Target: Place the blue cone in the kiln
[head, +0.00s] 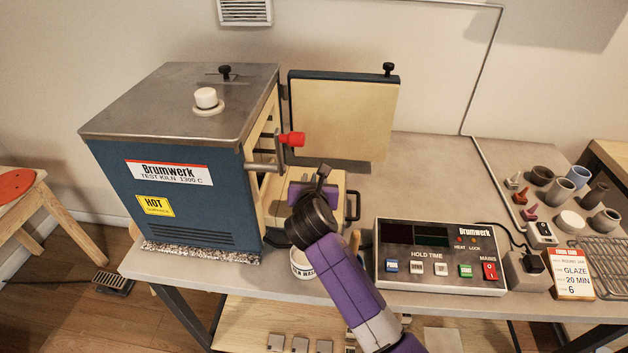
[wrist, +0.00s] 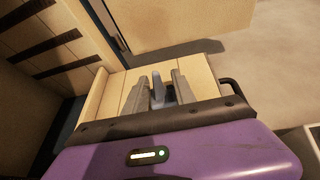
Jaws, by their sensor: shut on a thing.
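The kiln (head: 215,225) is a blue box with a grey metal top, on the left of the bench. Its thick cream-lined door (head: 342,115) stands open to the right. The grooved cream wall (wrist: 40,55) of the kiln shows at left in the wrist view. My gripper (wrist: 160,90) is over a cream block surface with a dark handle, in front of the kiln opening. It is shut on a small blue-grey cone (wrist: 157,82), which points up between the fingers. In the head view my wrist hides the fingers and the cone.
A control box (head: 440,255) with several buttons stands right of my arm. A white tub (head: 301,264) is partly behind my arm. A red-tipped handle (head: 292,139) juts from the kiln side.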

